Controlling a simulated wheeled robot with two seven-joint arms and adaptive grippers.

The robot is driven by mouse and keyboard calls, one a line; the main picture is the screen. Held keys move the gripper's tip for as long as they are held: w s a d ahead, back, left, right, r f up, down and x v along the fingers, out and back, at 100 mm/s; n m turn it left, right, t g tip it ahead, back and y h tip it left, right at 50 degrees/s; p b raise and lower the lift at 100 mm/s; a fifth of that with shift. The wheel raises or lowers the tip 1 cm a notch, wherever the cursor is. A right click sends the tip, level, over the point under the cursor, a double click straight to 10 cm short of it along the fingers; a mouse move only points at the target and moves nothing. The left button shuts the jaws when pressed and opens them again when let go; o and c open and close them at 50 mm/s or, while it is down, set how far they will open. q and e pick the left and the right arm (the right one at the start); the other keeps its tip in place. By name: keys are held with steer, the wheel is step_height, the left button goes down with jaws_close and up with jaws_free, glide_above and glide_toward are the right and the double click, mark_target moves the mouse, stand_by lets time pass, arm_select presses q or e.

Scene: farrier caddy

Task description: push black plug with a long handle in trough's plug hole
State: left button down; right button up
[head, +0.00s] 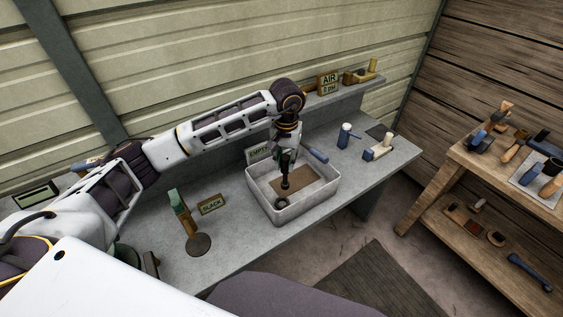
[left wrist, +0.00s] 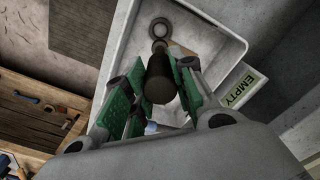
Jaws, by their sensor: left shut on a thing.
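The white trough (head: 328,194) stands on the grey bench, and its rim also shows in the left wrist view (left wrist: 205,24). A dark ring, which looks like the plug hole (head: 281,203), lies on the trough floor near its front left corner; it also shows in the left wrist view (left wrist: 160,26). My left gripper (head: 287,163) points down over the trough, shut on the black plug's handle (left wrist: 158,78). The plug (head: 285,185) hangs upright, its lower end close to the ring. I cannot tell whether it touches the floor. My right gripper is out of view.
An EMPTY sign (head: 258,153) stands behind the trough. A blue-handled tool (head: 317,155) is at its back edge. A BLACK sign (head: 210,204) and a brass-coloured stand (head: 180,210) are to the left. A brown patch (head: 306,177) lies on the trough floor.

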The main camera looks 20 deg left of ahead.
arm_select(q)
steer(key=n, duration=0.4)
steer(key=shift+s+d+r, duration=0.15)
steer(key=shift+d+r, duration=0.1)
steer(key=shift+r, duration=0.1)
steer(key=n, duration=0.4)
steer(key=shift+s, duration=0.15)
steer(key=n, duration=0.4)
steer(key=shift+s+a+r+n, duration=0.1)
steer(key=shift+s+r+n, duration=0.05)
steer(key=shift+n, duration=0.25)
steer(key=n, duration=0.3)
steer(key=shift+s+a+n, duration=0.1)
steer(key=shift+n, duration=0.3)
steer(key=n, duration=0.3)
steer(key=shift+s+n, duration=0.1)
steer(key=shift+n, duration=0.3)
steer(key=shift+s+a+n, duration=0.1)
steer(key=shift+a+n, duration=0.05)
steer(key=shift+n, duration=3.1)
steer(key=shift+s+a+n, duration=0.1)
steer(key=shift+a+n, duration=0.05)
steer(key=shift+n, duration=3.1)
